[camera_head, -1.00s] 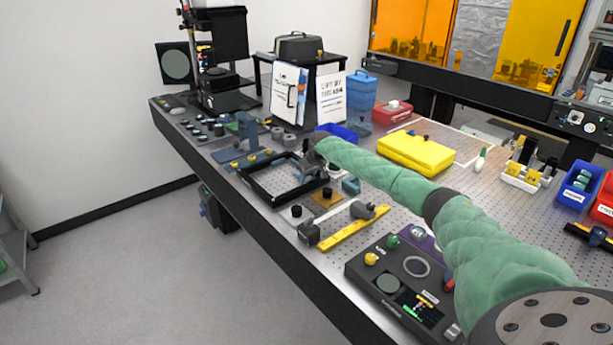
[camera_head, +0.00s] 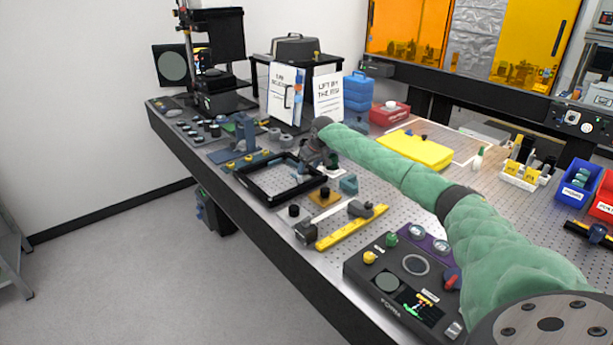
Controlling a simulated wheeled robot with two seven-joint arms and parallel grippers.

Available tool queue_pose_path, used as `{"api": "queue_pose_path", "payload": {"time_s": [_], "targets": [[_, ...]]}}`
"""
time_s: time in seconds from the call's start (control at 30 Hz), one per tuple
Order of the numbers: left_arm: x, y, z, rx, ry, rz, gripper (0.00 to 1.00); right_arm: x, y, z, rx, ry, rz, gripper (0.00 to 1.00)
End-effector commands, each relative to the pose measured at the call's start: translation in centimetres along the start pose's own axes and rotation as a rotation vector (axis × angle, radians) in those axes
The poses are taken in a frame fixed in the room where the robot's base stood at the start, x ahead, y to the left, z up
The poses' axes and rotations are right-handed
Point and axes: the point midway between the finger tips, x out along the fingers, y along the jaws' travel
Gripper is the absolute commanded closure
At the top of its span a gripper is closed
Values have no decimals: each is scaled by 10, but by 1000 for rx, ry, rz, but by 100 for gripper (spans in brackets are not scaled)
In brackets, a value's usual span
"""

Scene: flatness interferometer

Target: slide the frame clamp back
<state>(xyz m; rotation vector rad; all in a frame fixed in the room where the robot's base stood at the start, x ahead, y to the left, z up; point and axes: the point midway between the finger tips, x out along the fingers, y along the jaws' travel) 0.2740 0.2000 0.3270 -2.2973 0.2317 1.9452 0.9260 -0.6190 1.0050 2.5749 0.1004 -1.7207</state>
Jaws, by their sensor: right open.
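A black rectangular frame (camera_head: 262,193) lies flat on the perforated bench top at its left side. A small blue-grey block (camera_head: 348,184), which may be a clamp part, sits just right of the frame. I cannot tell for certain which part is the frame clamp. My right arm, in a green quilted sleeve, reaches from the lower right to the frame's far right corner. My right gripper (camera_head: 307,163) is small and dark there, open, over or beside that corner. Its fingertips are hard to make out. My left gripper is not in view.
A yellow rail (camera_head: 350,228) with a dark block and a black control box (camera_head: 405,285) stand in front. A yellow case (camera_head: 416,150) lies behind my arm. A blue-grey bracket (camera_head: 243,135) stands left of the frame. White sign boards (camera_head: 328,97) stand behind.

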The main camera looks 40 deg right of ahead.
Motion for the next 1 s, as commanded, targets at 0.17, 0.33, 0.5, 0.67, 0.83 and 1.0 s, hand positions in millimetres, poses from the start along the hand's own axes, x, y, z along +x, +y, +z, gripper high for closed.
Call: {"api": "queue_pose_path", "payload": {"time_s": [0.17, 0.33, 0.5, 0.67, 0.83, 1.0], "targets": [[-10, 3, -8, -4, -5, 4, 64, -14, 0, 0, 0, 1, -1, 42], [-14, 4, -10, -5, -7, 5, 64, -20, 0, 0, 1, 1, 0, 42], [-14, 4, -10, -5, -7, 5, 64, -20, 0, 0, 1, 0, 0, 42], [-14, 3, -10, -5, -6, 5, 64, -20, 0, 0, 1, 0, 0, 42], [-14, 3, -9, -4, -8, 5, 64, -21, 0, -1, 0, 0, 0, 42], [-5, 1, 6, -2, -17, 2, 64, -34, 0, -6, 0, 1, 0, 42]]}}
